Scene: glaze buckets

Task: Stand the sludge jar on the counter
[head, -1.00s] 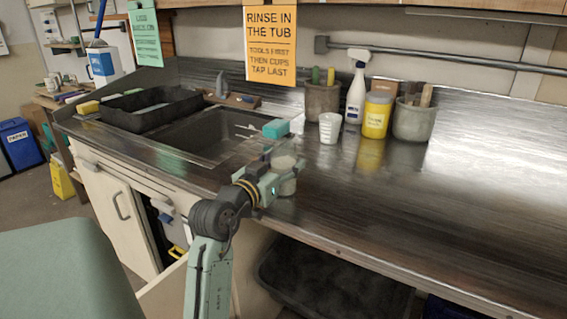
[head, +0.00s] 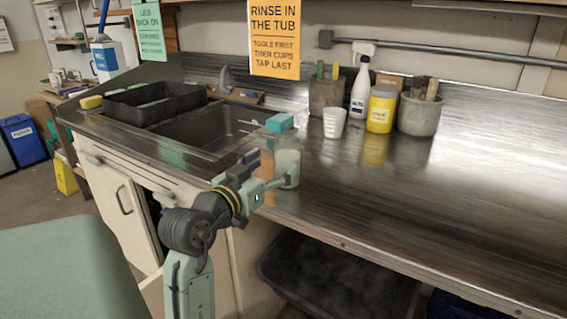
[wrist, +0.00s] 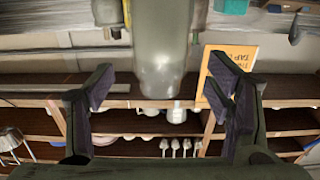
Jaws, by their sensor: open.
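The sludge jar (head: 287,168) is a pale, greyish, cloudy jar. It stands upright on the steel counter (head: 400,205), near the front edge and to the right of the sink. My gripper (head: 271,176) is open just to the left and front of the jar, partly overlapping it in the head view. In the wrist view the jar (wrist: 160,45) shows between and beyond the two spread fingers (wrist: 160,82), with a gap on each side.
A teal block (head: 279,122) lies behind the jar by the sink (head: 205,132). A white cup (head: 334,123), spray bottle (head: 361,92), yellow jar (head: 381,108) and grey bucket (head: 420,115) stand at the back. The counter to the right is clear.

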